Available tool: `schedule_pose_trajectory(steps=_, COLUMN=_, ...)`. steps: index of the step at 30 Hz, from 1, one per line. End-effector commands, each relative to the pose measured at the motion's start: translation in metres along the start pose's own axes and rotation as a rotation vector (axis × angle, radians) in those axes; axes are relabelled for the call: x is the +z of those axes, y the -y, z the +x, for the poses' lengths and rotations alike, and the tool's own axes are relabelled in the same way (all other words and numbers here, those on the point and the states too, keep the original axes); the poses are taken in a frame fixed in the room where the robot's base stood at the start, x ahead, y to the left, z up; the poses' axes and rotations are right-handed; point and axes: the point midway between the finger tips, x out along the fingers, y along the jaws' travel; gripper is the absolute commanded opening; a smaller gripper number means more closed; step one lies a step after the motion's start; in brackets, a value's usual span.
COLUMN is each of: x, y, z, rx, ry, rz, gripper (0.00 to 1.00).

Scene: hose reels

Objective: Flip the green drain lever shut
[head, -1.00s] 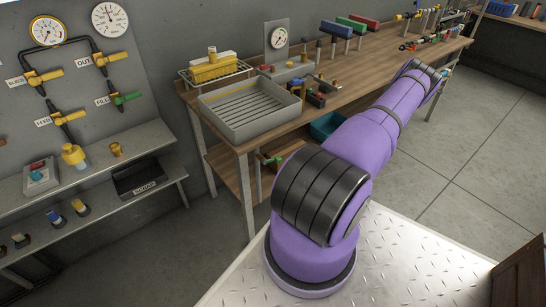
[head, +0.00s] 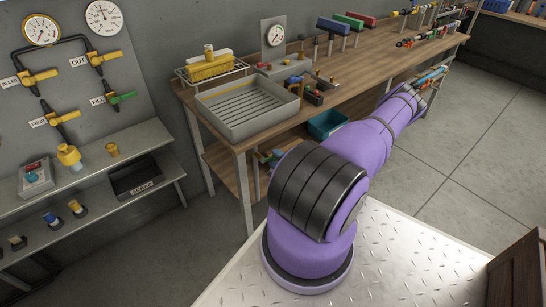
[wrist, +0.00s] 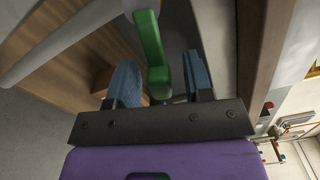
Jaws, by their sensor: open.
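The green drain lever (wrist: 151,48) shows in the wrist view as a bent green bar, running from the top edge down between my fingers. My gripper (wrist: 162,82) is open, with one blue finger on each side of the lever. The lever is closer to the right finger; I cannot tell if they touch. The lever's pivot is not clear. In the head view my arm hides my gripper, and a small green part (head: 274,156) shows under the bench's near end. I cannot tell if it is the same lever.
The wooden bench (head: 345,98) carries a grey tray (head: 250,133) and tools. A teal bin (head: 325,124) sits beneath it. A wall panel (head: 130,65) has yellow-handled valves and another green lever (head: 123,97). The floor (head: 480,150) at right is clear.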

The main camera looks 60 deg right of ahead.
Motion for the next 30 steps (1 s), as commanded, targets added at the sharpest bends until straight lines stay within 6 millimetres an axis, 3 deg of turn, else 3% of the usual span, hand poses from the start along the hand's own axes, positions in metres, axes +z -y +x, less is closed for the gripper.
schedule_pose_trajectory(steps=6, x=0.0, y=0.0, z=0.017, rx=-0.001, ry=0.001, rz=-0.001, gripper=0.47)
schedule_pose_trajectory(steps=15, x=0.0, y=0.0, z=0.019, rx=0.0, ry=0.0, rz=0.0, gripper=0.47)
schedule_pose_trajectory(steps=17, x=0.0, y=0.0, z=0.019, rx=0.0, ry=0.0, rz=0.0, gripper=0.35)
schedule_pose_trajectory(steps=21, x=0.0, y=0.0, z=0.018, rx=0.0, ry=0.0, rz=0.0, gripper=0.03)
schedule_pose_trajectory(steps=22, x=0.0, y=0.0, z=0.018, rx=0.0, ry=0.0, rz=0.0, gripper=0.0)
schedule_pose_trajectory(steps=30, x=0.001, y=0.003, z=0.018, rx=0.003, ry=0.003, rz=-0.063, gripper=0.0)
